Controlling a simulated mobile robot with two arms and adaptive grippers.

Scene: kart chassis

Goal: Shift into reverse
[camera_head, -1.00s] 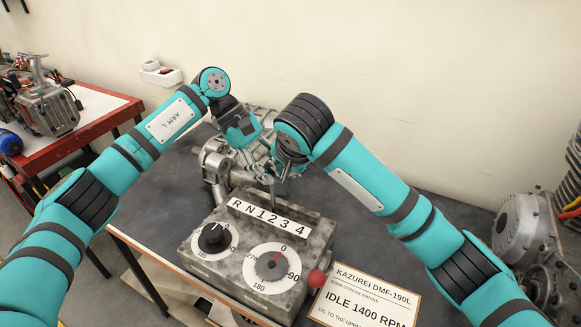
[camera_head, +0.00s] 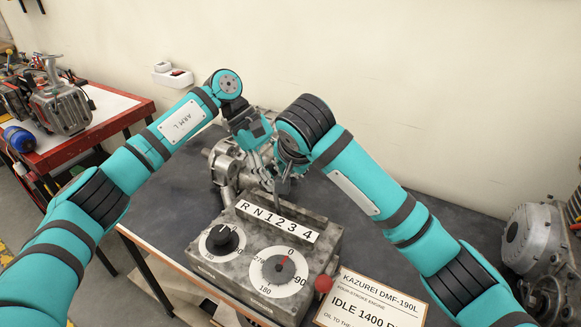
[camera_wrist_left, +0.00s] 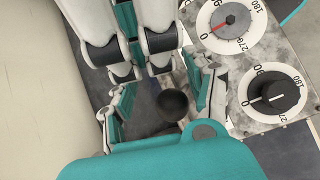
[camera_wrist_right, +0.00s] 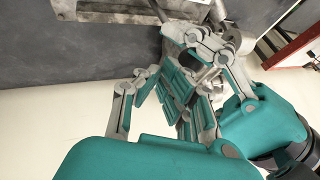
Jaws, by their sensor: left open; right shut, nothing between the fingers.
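A grey metal control box (camera_head: 215,268) stands on the dark bench, with a white strip marked R N 1 2 3 4 (camera_head: 277,221) along its top. In the left wrist view, a round black knob (camera_wrist_left: 172,105) shows between the fingers of my left gripper (camera_wrist_left: 160,100), which is open around it; contact cannot be told. In the head view, my left gripper (camera_head: 258,160) is behind the strip. My right gripper (camera_head: 283,187) is shut and empty close beside it, above the strip's back edge.
The box front has a black-knob dial (camera_head: 222,238) and a larger dial (camera_head: 279,272). A red ball (camera_head: 323,284) sits at its right side, by an idle-speed sign (camera_head: 370,300). Metal engine parts (camera_head: 228,163) lie behind.

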